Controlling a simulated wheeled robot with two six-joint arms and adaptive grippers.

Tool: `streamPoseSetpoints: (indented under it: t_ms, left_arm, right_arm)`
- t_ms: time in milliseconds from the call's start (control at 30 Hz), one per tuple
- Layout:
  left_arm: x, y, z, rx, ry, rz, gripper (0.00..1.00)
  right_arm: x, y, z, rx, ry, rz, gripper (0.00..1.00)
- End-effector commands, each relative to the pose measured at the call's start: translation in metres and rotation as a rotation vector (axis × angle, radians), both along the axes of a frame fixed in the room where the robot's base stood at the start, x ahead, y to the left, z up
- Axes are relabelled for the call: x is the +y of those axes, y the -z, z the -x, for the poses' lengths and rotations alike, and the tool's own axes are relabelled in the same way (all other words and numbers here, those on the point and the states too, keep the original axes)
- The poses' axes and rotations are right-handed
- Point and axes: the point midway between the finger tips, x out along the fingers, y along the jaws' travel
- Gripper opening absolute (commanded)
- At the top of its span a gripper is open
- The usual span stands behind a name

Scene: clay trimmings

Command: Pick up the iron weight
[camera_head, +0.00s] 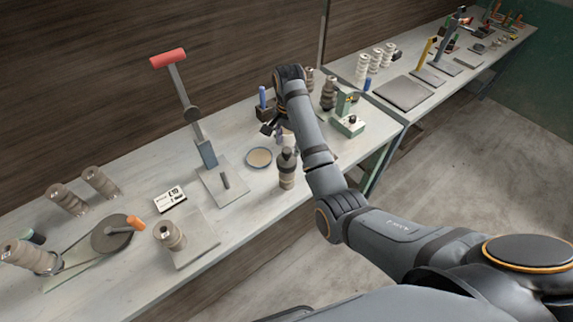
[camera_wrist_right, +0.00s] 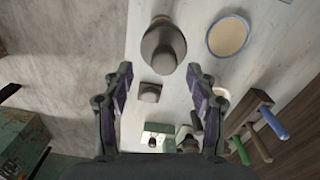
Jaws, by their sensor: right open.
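My right gripper (camera_head: 274,128) is above the near workbench, beyond the dark-topped bottle. In the right wrist view its two fingers (camera_wrist_right: 159,72) are wide apart with nothing between the pads. A small dark grey-brown block (camera_wrist_right: 150,92), which looks like the iron weight, stands on the bench below, within the gap between the fingers and apart from them. I cannot make it out clearly in the head view, where my right arm covers that part of the bench. My left gripper is not in view.
The dark-topped bottle (camera_head: 287,170) and a shallow round dish (camera_head: 259,157) stand close by; the dish also shows in the wrist view (camera_wrist_right: 229,35). A tool holder (camera_wrist_right: 252,106) is at the right, a green device (camera_head: 348,122) beyond. A red-handled lever press (camera_head: 207,155) stands left.

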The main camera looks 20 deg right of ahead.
Motion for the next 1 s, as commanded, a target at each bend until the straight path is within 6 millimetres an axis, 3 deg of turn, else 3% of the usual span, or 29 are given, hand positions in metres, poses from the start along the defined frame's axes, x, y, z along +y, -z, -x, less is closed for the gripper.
streamPoseSetpoints:
  t_ms: [300,400,633,1000]
  left_arm:
    - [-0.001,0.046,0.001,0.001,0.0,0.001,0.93]
    - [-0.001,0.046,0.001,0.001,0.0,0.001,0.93]
    - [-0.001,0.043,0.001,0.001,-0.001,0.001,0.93]
    - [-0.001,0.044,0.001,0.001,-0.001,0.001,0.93]
  right_arm:
    - [0.004,0.041,-0.006,0.001,0.0,0.0,0.58]
    - [0.004,0.051,-0.005,0.002,0.0,0.0,0.58]
    - [0.004,0.051,-0.006,0.0,0.0,0.0,0.57]
    - [0.004,0.051,-0.006,0.001,0.0,0.001,0.06]
